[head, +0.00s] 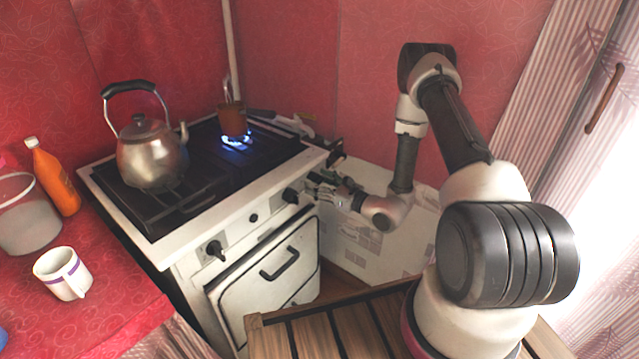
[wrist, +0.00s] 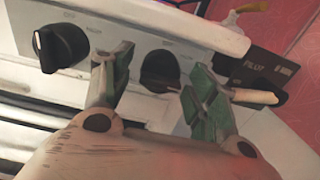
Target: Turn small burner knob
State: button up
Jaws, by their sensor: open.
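The white stove (head: 150,258) has black knobs along its front panel. In the wrist view, one black knob (wrist: 160,70) sits between my gripper's (wrist: 155,75) two open fingers, with room on both sides. Contact cannot be seen. Another black knob with a white mark (wrist: 60,47) lies left of the fingers. In the head view, my gripper (head: 325,190) is at the right end of the panel, just right of a black knob (head: 291,195). The knob between the fingers is hidden there. The panel labels are too small to read surely.
A blue flame (head: 236,140) burns under a small brown pot (head: 232,118). A steel kettle (head: 150,155) stands on the left burner. The oven door (head: 268,275) is below the panel. A mug (head: 62,273) and orange bottle (head: 55,180) stand on the red counter.

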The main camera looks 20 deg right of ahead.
jog(key=c, duration=1)
jog(key=n, duration=0.4)
jog(key=shift+n, duration=0.3)
jog(key=o, duration=1)
jog(key=shift+d, duration=0.1)
jog(key=v, duration=1.2)
